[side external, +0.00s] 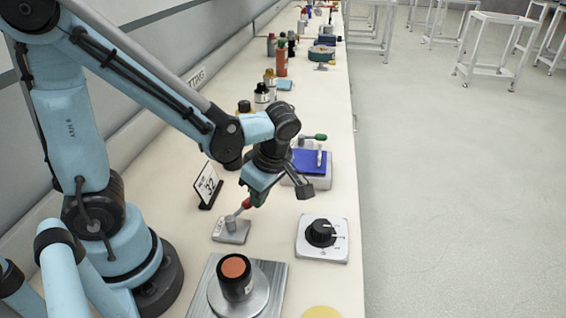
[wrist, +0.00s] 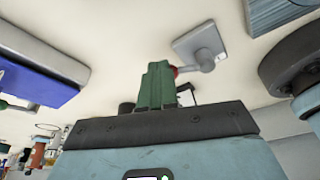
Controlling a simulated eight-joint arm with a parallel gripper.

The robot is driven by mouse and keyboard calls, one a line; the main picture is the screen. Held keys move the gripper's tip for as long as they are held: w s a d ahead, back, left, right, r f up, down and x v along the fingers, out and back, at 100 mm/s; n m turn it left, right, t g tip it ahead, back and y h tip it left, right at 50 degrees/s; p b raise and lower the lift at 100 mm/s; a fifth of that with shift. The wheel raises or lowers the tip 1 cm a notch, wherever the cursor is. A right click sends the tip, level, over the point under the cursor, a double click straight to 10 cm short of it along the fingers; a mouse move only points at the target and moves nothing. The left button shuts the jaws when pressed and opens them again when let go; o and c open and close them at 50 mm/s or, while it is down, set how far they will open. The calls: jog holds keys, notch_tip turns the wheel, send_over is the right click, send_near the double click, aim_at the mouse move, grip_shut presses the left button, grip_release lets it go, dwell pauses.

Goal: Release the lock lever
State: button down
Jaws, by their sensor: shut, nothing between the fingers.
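A lever with a red knob (side external: 245,204) rises tilted from a small grey base plate (side external: 231,231) on the bench. In the wrist view the plate (wrist: 192,46) lies at the upper middle, with the red knob (wrist: 175,71) partly hidden behind my fingers. My gripper (side external: 257,199) points down right beside the knob; its green fingers (wrist: 158,84) are shut with nothing between them. I cannot tell whether they touch the knob. A second lever with a green knob (side external: 320,137) stands at a blue-topped fixture behind my wrist; the pictures do not show which lever is the lock lever.
A numbered sign (side external: 207,186) stands left of my gripper. A dial box (side external: 322,239) sits to the right. A dark cylinder with an orange top (side external: 235,277) stands on a metal plate in front. Bottles line the bench farther back.

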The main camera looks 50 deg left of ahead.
jog(key=shift+a, duration=1.15)
jog(key=shift+s+a, duration=0.1)
jog(key=shift+a, duration=0.4)
jog(key=shift+w+d, duration=0.2)
jog(key=shift+d, duration=0.05)
jog(key=shift+w+d+r, duration=0.4)
jog(key=shift+w+d, duration=0.25)
jog(key=shift+w+d+r, duration=0.35)
jog(key=shift+w+d, duration=0.25)
jog(key=w+v, duration=0.1)
jog(key=v, duration=0.8)
jog(key=shift+a, duration=0.3)
jog(key=shift+s+r+m, duration=0.1)
jog(key=shift+m, duration=0.2)
